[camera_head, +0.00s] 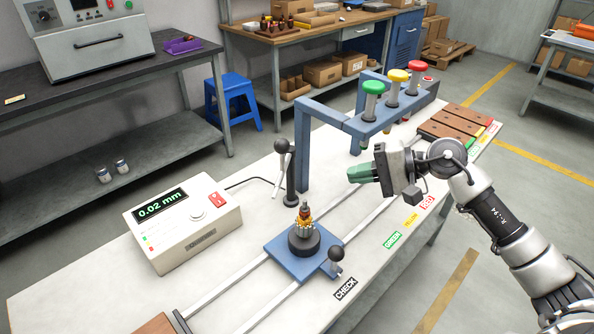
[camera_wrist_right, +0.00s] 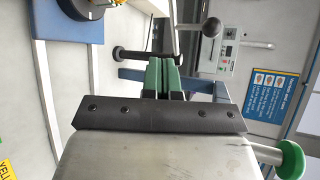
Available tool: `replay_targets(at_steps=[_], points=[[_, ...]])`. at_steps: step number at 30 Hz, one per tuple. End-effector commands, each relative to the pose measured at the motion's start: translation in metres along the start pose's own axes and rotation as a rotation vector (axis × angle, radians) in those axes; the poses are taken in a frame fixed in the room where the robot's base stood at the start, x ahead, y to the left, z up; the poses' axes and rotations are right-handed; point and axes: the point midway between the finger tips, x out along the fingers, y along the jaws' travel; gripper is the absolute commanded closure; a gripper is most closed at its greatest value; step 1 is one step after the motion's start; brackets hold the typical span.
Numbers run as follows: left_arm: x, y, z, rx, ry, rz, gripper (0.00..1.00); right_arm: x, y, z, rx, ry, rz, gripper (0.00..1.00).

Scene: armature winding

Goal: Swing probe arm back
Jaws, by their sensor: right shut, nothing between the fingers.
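The probe arm (camera_head: 281,172) is a thin pale lever at the top of a black post (camera_head: 291,186), with a dark ball knob (camera_head: 281,146) at its upper end. The knob also shows in the right wrist view (camera_wrist_right: 211,27). The armature (camera_head: 304,219), with copper and orange parts, stands upright on a black round base on the blue carriage (camera_head: 283,258). The gauge box (camera_head: 187,222) reads 0.02 mm. My right gripper (camera_head: 352,174) has green fingers, shut and empty, right of the post and apart from the probe arm. My left gripper is not in view.
A blue frame (camera_head: 302,160) with green, yellow and red capped spools (camera_head: 397,88) stands behind the gripper. Two rails (camera_head: 232,287) run along the white table. A second black knob (camera_head: 336,254) stands at the carriage's right edge. A blue stool (camera_head: 232,97) is behind.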

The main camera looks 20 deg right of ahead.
Motion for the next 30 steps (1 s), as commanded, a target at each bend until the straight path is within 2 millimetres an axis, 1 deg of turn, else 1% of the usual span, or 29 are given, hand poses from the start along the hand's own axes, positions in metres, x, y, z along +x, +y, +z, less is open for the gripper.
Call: replay_targets(at_steps=[1,3,9,22,26,30], points=[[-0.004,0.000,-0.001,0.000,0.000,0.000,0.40,-0.002,0.000,-0.001,-0.052,0.001,-0.001,1.00],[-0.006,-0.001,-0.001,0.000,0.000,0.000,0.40,-0.003,0.002,-0.003,-0.123,0.004,-0.001,1.00],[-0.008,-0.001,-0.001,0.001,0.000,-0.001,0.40,-0.005,0.004,-0.006,-0.241,0.007,0.000,1.00],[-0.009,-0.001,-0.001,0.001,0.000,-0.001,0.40,-0.004,0.005,-0.006,-0.259,0.008,0.000,1.00],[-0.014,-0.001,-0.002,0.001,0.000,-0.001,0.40,0.005,0.004,-0.006,-0.257,0.007,-0.002,1.00],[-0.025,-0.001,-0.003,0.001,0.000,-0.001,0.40,0.028,0.001,-0.005,-0.256,0.006,-0.004,1.00]])
